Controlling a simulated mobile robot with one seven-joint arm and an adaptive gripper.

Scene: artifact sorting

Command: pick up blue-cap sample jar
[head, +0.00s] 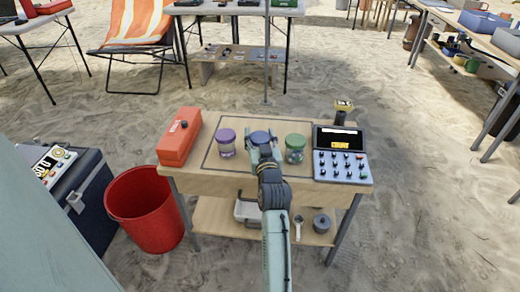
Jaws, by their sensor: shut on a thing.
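The blue-cap sample jar (260,136) is on the small wooden table, in the middle of a row of jars. Only its blue cap shows clearly; my arm and gripper hide its body. My gripper (264,153) is at this jar from the near side and is shut on it. The fingertips are small and partly hidden. I cannot tell whether the jar is lifted off the table. A purple-cap jar (226,142) stands to the left and a green-cap jar (295,148) to the right, both apart from my gripper.
The wooden table (215,178) also holds an orange case (180,136) at left and a keypad device (341,154) at right. A red bucket (146,209) stands on the sand at left, beside a dark cooler (88,200). Sand at right is open.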

